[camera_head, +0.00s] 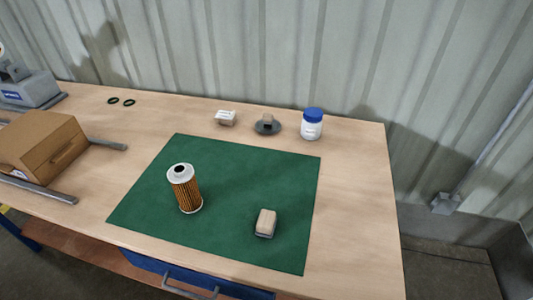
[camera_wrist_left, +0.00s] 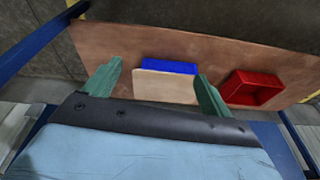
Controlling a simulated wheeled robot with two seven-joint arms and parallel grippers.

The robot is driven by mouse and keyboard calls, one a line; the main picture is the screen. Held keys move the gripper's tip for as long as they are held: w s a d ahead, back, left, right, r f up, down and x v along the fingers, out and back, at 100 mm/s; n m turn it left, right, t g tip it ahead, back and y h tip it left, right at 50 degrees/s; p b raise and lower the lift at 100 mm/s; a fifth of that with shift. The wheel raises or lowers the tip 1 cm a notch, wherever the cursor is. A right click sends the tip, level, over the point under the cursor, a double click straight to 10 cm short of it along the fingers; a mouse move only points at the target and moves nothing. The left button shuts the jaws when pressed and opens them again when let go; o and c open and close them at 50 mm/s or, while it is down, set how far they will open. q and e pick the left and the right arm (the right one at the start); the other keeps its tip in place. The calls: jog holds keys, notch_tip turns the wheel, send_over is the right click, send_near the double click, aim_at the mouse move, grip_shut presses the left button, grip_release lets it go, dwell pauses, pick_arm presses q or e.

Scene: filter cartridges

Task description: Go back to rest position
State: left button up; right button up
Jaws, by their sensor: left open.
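My left gripper (camera_wrist_left: 158,71) shows only in the left wrist view. Its two green fingers are spread apart with nothing held between them. No gripper shows in the head view, and my right gripper is in neither view. A filter cartridge (camera_head: 186,190) with orange-brown pleats and a white top cap stands upright on the green mat (camera_head: 150,205). A small beige block with a dark underside (camera_head: 265,222) is on the mat to its right.
Behind the mat are a small white block (camera_head: 225,118), a grey dish (camera_head: 267,125) and a blue-lidded white jar (camera_head: 312,125). Two black rings (camera_head: 121,101) lie back left. A cardboard box (camera_head: 42,147) sits at left. A blue bin (camera_wrist_left: 170,65) and red bin (camera_wrist_left: 252,89) are on a brown surface.

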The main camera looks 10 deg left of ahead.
pick_arm(q)
jog(key=s+a+f, duration=0.1)
jog(key=s+f, duration=0.8)
jog(key=f, duration=0.1)
jog(key=s+a+f+g, duration=0.1)
jog(key=s+a+f, duration=0.1)
jog(key=s+f, duration=0.7)
notch_tip(320, 180, down, 2)
jog(key=shift+s+a+f+g, duration=0.25)
jog(key=shift+s+g, duration=0.05)
